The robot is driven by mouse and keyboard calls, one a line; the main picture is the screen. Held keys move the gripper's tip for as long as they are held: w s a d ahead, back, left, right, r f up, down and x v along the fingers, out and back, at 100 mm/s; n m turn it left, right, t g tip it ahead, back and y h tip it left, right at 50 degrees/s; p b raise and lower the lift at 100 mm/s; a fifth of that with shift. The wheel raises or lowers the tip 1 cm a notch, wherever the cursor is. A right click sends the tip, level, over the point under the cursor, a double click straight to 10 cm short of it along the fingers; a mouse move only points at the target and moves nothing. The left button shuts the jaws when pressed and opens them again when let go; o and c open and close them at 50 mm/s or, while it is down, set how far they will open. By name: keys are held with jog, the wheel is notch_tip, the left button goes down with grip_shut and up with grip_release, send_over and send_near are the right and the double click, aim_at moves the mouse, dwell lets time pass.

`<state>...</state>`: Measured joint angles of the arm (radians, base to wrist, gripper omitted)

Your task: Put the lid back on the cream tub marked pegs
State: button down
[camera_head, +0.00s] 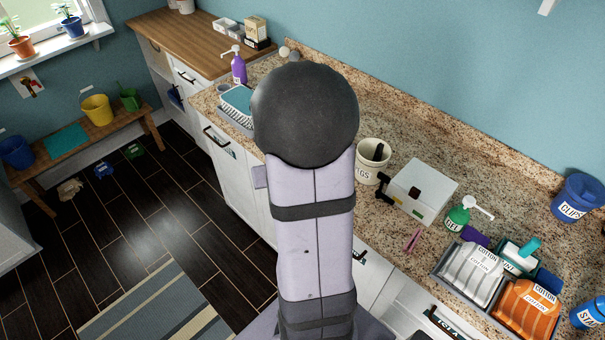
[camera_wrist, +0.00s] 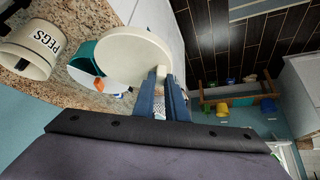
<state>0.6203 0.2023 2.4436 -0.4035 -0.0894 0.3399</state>
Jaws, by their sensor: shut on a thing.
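The cream tub (camera_head: 367,174) marked pegs stands upright on the granite counter, just right of my arm's dark elbow, with its mouth uncovered. In the wrist view the tub (camera_wrist: 38,40) is at the upper left, with the PEGS label showing. My gripper (camera_wrist: 163,76) is shut on a round cream lid (camera_wrist: 130,55), with the fingers at the lid's edge by a small pale nub. The lid is apart from the tub, to its right in the wrist view. In the head view my arm hides the gripper and lid.
Right of the tub stand a white box (camera_head: 424,188), a green pump bottle (camera_head: 458,216) and a grey tray (camera_head: 455,267) with cotton packs. A blue clips tub (camera_head: 577,198) is at far right.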

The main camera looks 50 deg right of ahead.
jog(key=w+a+f+n+t+y+b, duration=0.1)
jog(key=w+a+f+n+y+b, duration=0.2)
jog(key=a, duration=0.8)
jog(key=w+a+f+n+b, duration=0.1)
jog(key=w+a+n+b, duration=0.2)
jog(key=a, duration=0.8)
jog(key=w+d+r+m+g+h, duration=0.1)
jog(key=w+d+r+m+h, duration=0.15)
jog(key=d, duration=0.65)
jog(key=w+d+r+m+h+p, duration=0.1)
jog(key=d+m, duration=0.2)
jog(key=d, duration=0.6)
jog(key=w+d+r+m+g+h, duration=0.1)
jog(key=w+d+r+m, duration=0.15)
jog(key=d, duration=0.75)
jog(key=s+d+r+m+g, duration=0.1)
jog(key=s+d+m, duration=0.2)
jog(key=s+d, duration=0.2)
jog(key=s+d+r+m+g+h, duration=0.1)
jog(key=s+d+m, duration=0.3)
jog(key=d, duration=0.7)
jog(key=s+d+r+m+g, duration=0.2)
jog(key=s+d+m+g, duration=0.1)
jog(key=s+d, duration=0.4)
jog(key=shift+s+d+r+h, duration=0.2)
jog(key=shift+d+r+h, duration=0.15)
jog(key=shift+d, duration=0.65)
jog(key=shift+f, duration=0.25)
notch_tip(320, 180, down, 6)
jog(key=b, duration=0.4)
